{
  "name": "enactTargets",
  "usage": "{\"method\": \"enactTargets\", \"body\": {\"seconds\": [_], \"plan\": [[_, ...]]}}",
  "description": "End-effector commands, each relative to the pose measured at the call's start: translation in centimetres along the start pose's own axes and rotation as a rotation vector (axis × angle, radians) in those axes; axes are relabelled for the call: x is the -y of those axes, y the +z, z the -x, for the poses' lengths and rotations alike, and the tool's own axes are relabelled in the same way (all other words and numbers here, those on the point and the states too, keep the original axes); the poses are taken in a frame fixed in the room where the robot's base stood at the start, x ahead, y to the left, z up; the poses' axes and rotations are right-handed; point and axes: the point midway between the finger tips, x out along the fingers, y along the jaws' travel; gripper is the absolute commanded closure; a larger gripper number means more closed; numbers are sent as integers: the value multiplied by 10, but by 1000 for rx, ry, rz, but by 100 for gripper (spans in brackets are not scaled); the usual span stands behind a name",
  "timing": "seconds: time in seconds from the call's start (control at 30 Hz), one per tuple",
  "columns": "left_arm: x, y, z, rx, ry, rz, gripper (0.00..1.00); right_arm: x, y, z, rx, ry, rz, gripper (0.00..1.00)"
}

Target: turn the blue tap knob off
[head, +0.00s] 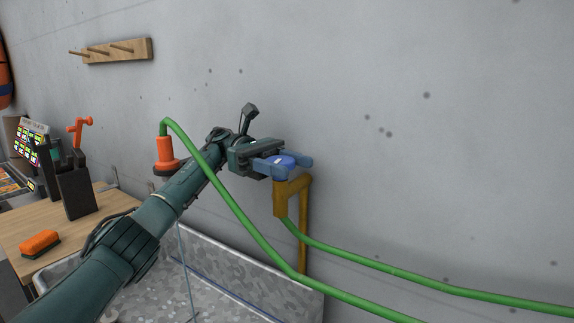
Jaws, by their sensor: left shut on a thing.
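The blue tap knob (297,160) sits on top of a brass-coloured tap and pipe (282,197) against the grey wall. My left gripper (276,161) reaches in from the left and is shut on the knob. Part of the knob is hidden behind the fingers. My right gripper is not in the view.
A green hose (235,205) passes in front of my left arm, and another green length (400,270) runs right from the tap. A metal trough (225,275) lies below. A wooden bench (70,225) with an orange brush (40,243) stands left. A peg rack (115,50) hangs above.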

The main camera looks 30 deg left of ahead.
Motion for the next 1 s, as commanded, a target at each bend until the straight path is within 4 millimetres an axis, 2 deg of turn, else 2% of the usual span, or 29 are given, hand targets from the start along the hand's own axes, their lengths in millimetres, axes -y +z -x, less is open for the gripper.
{"method": "enactTargets", "body": {"seconds": [0.07,0.1,0.33,0.57,0.67,0.77,1.0], "plan": [[0,2,-1,2,-2,-5,72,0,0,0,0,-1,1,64],[0,2,-1,2,-2,-5,49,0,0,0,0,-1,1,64],[0,1,0,1,-1,-3,31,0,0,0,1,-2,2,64],[0,1,0,0,0,-2,31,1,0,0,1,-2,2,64],[0,8,0,1,0,-3,31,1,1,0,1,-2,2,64],[0,23,0,0,0,-6,31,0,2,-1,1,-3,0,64],[0,72,-1,1,-1,-7,31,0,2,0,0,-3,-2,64]]}}
